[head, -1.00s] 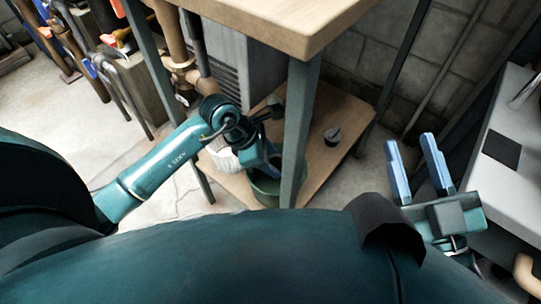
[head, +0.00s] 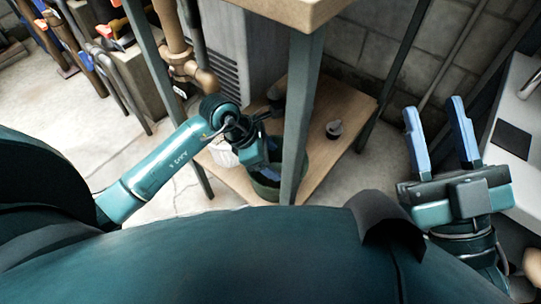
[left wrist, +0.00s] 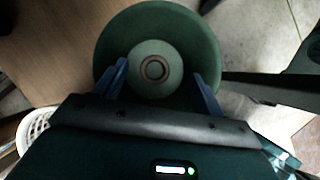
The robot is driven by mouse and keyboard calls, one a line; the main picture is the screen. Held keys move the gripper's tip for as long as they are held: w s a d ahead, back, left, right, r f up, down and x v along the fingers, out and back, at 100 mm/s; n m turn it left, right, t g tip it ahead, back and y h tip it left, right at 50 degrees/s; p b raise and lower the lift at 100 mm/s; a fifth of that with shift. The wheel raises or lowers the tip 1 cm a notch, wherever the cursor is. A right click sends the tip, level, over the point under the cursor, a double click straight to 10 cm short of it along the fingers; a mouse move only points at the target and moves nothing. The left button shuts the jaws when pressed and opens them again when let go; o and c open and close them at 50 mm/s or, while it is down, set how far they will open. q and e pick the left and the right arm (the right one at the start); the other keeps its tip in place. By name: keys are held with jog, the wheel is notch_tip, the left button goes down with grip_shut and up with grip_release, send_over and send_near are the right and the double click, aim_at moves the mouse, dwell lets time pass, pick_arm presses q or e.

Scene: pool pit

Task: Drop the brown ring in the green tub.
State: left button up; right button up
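The green tub (head: 264,190) stands on the low wooden shelf, partly hidden by a table leg and my left gripper. In the left wrist view the tub (left wrist: 112,48) is seen from above. The brown ring (left wrist: 154,58) shows inside its outline, lying flat against the pale green floor as far as I can tell. My left gripper (left wrist: 163,84) is over the tub, fingers spread apart with nothing between them; it also shows in the head view (head: 262,160). My right gripper (head: 433,103) is open and empty at the right, away from the tub.
A table leg (head: 300,115) rises close beside my left gripper, under a wooden tabletop (head: 285,12). A white basket (head: 222,153) stands left of the tub. A small dark-topped object (head: 333,130) sits on the shelf (head: 325,165). A grey counter (head: 520,185) is at right.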

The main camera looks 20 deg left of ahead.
pick_arm(q)
jog(key=shift+o, duration=0.3)
notch_tip(320, 180, up, 7)
jog(key=p, duration=0.6)
pick_arm(e)
jog(key=f+m+g+h, duration=0.1)
jog(key=f+h, duration=0.1)
jog(key=s+f+m+h, duration=0.1)
jog(key=f+m+h, duration=0.1)
jog(key=shift+f+g, duration=0.35)
jog(key=shift+g, duration=0.05)
jog(key=shift+s, duration=0.1)
